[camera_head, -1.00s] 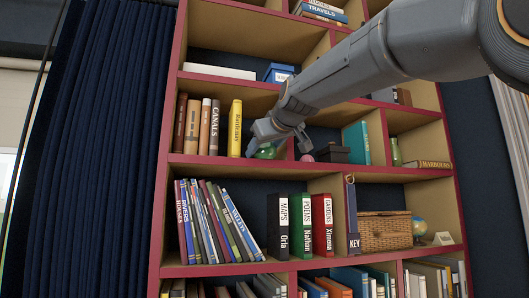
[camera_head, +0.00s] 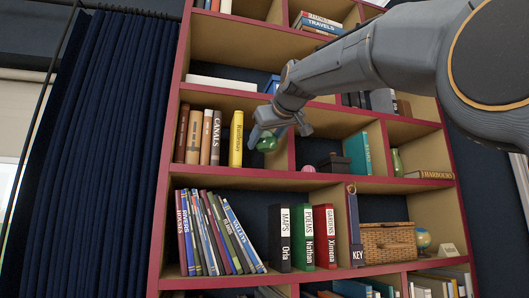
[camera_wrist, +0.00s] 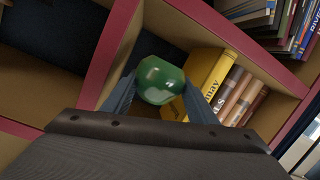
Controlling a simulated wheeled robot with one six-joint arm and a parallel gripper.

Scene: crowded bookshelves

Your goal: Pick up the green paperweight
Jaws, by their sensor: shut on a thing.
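The green paperweight (camera_head: 267,142) is a glossy, rounded green piece. It is between the fingers of my gripper (camera_head: 268,138), in front of the upper-middle shelf compartment and to the right of a yellow book. In the wrist view the paperweight (camera_wrist: 160,81) sits between the two finger tips, and my gripper (camera_wrist: 160,95) is shut on it. The paperweight appears raised off the shelf board. Part of its sides is hidden by the fingers.
The yellow book (camera_head: 236,139) and several brown books (camera_head: 205,137) stand just left. A vertical divider (camera_head: 291,150) is close on the right, with a pink ball (camera_head: 308,168) and dark box (camera_head: 334,163) beyond it. The red shelf edge (camera_head: 240,174) runs below.

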